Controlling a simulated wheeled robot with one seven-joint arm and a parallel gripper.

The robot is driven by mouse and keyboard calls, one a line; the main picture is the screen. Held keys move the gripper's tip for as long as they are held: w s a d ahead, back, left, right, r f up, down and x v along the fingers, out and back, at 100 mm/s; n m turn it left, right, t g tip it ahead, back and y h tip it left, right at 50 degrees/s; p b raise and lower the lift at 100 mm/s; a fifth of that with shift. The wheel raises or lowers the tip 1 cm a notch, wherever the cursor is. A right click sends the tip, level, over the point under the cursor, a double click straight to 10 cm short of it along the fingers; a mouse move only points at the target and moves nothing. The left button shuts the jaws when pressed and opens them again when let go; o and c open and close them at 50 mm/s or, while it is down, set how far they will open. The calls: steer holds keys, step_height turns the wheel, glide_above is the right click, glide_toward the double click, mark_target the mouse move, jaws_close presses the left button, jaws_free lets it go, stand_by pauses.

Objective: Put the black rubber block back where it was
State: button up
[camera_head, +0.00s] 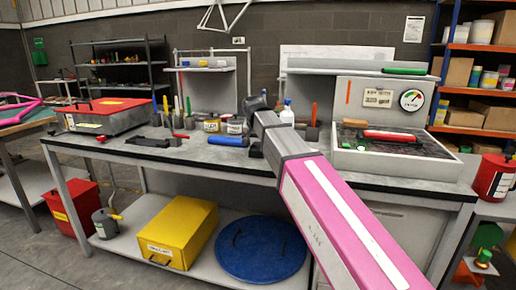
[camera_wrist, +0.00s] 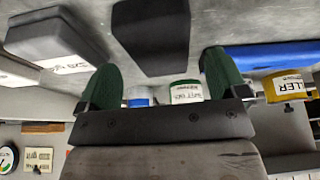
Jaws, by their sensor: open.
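The black rubber block (camera_wrist: 150,38) appears at the top middle of the wrist view, on the grey bench surface. It lies ahead of and between the two dark green fingertips of my gripper (camera_wrist: 160,68). The fingers are spread apart with nothing visibly clamped between them. In the head view a dark block, apparently the same one (camera_head: 256,151), sits on the bench just right of a blue roll (camera_head: 228,141), partly hidden by my arm. My fingers are hidden in the head view.
A grey labelled block (camera_wrist: 55,38) lies left of the black block in the wrist view. A filler tin (camera_wrist: 286,87) and a white-labelled tin (camera_wrist: 186,91) stand close by. A red case (camera_head: 105,115) is on the bench's left; a tray with a red roller (camera_head: 389,135) is on the right.

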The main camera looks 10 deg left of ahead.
steer(key=v, duration=0.7)
steer(key=shift+s+a+r, duration=0.1)
steer(key=shift+r, duration=0.05)
